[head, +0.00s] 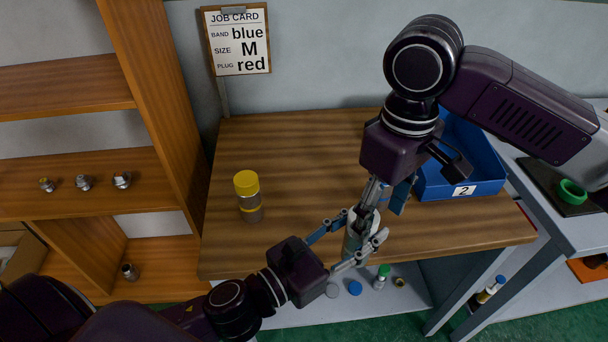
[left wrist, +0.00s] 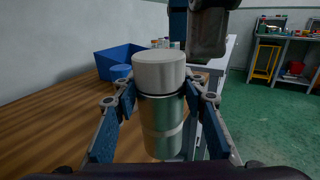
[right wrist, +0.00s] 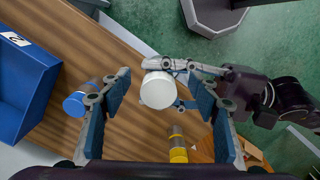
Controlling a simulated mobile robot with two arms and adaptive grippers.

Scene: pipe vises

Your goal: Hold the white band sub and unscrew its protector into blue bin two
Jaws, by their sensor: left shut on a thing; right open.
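The white band sub (left wrist: 162,112) is a metal cylinder with a pale band low on its body, standing upright. Its white protector (left wrist: 158,70) sits on top; the right wrist view shows it end-on (right wrist: 157,90). My left gripper (head: 361,240) is shut around the sub's body below the protector, at the table's front edge. My right gripper (head: 384,202) is open above it, pointing down, with the protector between and beyond its fingers (right wrist: 162,84), apparently untouched. Blue bin two (head: 463,190), labelled 2, stands at the back right of the table; my right arm partly hides it.
A yellow-capped sub (head: 248,197) stands on the table's left part. A blue-capped sub (right wrist: 82,101) stands between bin and held sub. Several small parts and caps, one a green-capped piece (head: 382,276), lie on the lower shelf. A job card (head: 238,42) hangs behind.

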